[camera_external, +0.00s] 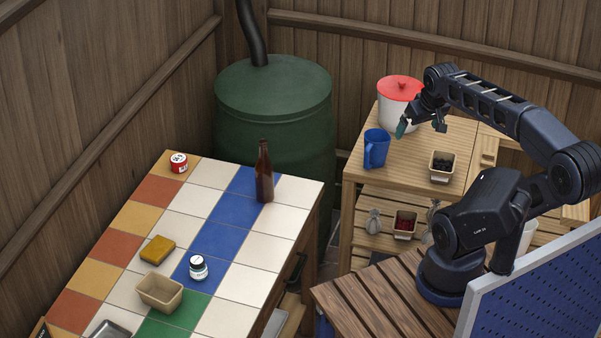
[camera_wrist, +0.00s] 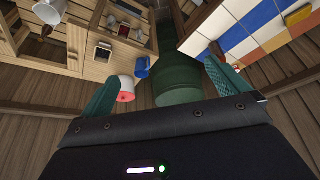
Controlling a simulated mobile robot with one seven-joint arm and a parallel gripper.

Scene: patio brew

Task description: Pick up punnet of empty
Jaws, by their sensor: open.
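An empty tan punnet (camera_external: 160,293) stands upright on the tiled table (camera_external: 257,247), near its front, partly over a green tile. A second punnet (camera_external: 441,167) holding dark berries is on the slatted wooden table at the right. A third punnet (camera_external: 404,225) with red contents is on the shelf below. My gripper (camera_external: 421,124) is open and empty, raised near the slatted table, far from the empty punnet. Its two green fingers are spread apart in the wrist view (camera_wrist: 160,82). I cannot make out the empty punnet in that view.
On the tiled table are a brown bottle (camera_external: 264,172), a small jar (camera_external: 198,267), a yellow sponge (camera_external: 157,249), a red can (camera_external: 179,163) and a metal tray (camera_external: 110,331). A blue mug (camera_external: 376,148) and red-lidded white bucket (camera_external: 398,103) stand near my gripper. A green barrel (camera_external: 272,105) stands behind.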

